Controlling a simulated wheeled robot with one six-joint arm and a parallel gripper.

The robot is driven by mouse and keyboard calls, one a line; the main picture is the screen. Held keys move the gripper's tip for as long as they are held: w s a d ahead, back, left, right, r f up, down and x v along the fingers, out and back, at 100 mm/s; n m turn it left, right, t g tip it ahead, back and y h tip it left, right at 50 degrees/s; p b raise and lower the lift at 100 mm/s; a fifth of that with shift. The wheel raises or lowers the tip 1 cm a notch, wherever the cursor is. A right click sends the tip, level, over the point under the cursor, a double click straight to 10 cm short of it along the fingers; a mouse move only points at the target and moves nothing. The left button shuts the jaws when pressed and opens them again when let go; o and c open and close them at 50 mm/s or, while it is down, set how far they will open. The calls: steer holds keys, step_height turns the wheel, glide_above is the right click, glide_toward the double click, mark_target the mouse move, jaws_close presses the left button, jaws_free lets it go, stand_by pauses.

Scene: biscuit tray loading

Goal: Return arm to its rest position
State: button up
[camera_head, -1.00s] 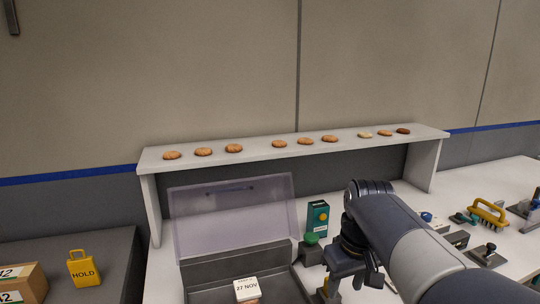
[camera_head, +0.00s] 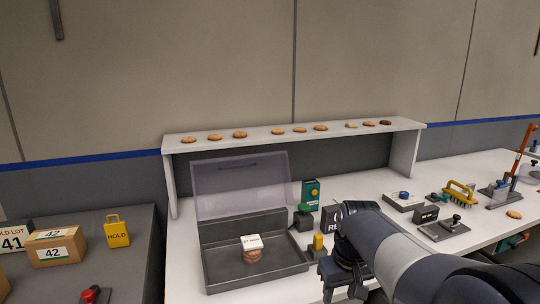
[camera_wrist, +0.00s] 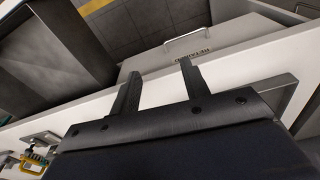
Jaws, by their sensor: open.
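My gripper (camera_wrist: 158,88) shows in the wrist view with its two dark fingers apart and nothing between them. It points down past the white bench edge, over a drawer front with a handle. In the head view my arm comes in from the lower right, and its wrist end is low by the bench's front edge; the fingertips are hidden there. A dark tray (camera_head: 222,279) with its clear lid (camera_head: 240,187) raised stands left of my arm. In it sits a short stack of biscuits (camera_head: 252,255) topped by a white date card (camera_head: 251,241).
A white shelf (camera_head: 290,138) carries a row of several biscuits. A teal box (camera_head: 310,191), a green-topped item (camera_head: 303,217) and a yellow item (camera_head: 318,242) stand near my arm. A yellow brush (camera_head: 460,189) lies right.

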step_height(320, 180, down, 10)
steer(key=w+m+p, duration=0.1)
steer(key=w, duration=0.1)
steer(key=shift+f+m, duration=0.2)
steer(key=shift+m, duration=0.2)
